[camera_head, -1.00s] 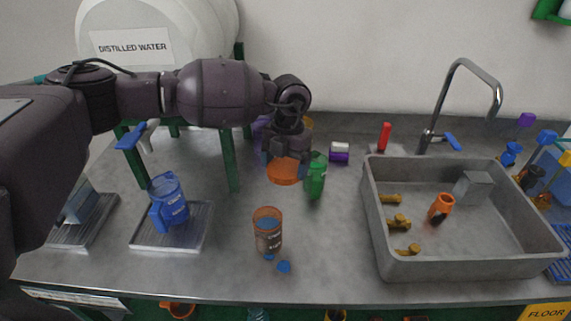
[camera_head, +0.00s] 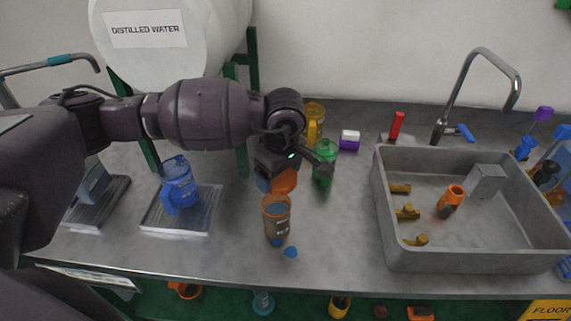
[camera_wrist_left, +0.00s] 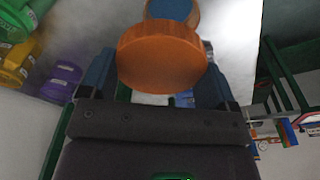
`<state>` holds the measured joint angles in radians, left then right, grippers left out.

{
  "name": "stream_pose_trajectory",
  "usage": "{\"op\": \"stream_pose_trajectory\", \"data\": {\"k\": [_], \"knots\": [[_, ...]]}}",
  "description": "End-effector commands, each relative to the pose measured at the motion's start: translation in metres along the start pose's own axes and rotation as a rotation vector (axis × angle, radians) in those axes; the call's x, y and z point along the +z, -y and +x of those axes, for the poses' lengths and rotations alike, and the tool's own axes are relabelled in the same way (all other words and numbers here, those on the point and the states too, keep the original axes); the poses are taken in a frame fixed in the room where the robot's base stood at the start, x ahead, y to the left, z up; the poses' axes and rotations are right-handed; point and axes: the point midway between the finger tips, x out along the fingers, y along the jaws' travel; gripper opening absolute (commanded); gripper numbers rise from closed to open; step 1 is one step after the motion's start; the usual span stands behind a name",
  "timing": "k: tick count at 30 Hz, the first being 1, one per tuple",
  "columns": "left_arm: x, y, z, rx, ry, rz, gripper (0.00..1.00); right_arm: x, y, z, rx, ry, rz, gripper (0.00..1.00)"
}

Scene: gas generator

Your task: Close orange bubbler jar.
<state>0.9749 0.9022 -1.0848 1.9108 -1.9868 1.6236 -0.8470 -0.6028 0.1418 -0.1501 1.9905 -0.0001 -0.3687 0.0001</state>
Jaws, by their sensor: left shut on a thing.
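The orange bubbler jar (camera_head: 277,222) stands upright and uncapped on the bench, with blue contents; in the left wrist view the blue inside its mouth (camera_wrist_left: 172,9) shows past the lid. My left gripper (camera_head: 276,181) is shut on an orange round lid (camera_head: 286,181). The lid is held just behind and above the jar in the head view, apart from it as far as I can tell. In the left wrist view the lid (camera_wrist_left: 160,60) sits between the blue fingers of the gripper (camera_wrist_left: 158,80). My right gripper is not in view.
A green jar (camera_head: 325,165) stands close right of the gripper, and a yellow one (camera_head: 314,120) behind. A blue jug (camera_head: 178,187) stands left on a metal plate (camera_head: 155,219). The sink (camera_head: 470,258) is right.

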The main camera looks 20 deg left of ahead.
Motion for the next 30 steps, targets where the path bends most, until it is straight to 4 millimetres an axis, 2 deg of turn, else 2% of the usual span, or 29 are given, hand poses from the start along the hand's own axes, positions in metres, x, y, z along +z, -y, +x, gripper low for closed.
{"op": "stream_pose_trajectory", "data": {"k": [12, 18, 24, 30], "knots": [[-0.002, 0.027, 0.0, 0.087, 0.002, 0.72, 0.6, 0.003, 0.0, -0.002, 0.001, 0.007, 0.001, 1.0], [-0.004, 0.036, -0.002, 0.12, 0.002, 0.987, 0.6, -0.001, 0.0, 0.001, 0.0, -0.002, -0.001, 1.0], [-0.004, 0.04, -0.004, 0.136, 0.001, 1.119, 0.6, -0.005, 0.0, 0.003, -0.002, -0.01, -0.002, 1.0], [-0.005, 0.041, -0.004, 0.138, 0.001, 1.141, 0.6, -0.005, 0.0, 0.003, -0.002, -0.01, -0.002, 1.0]]}}
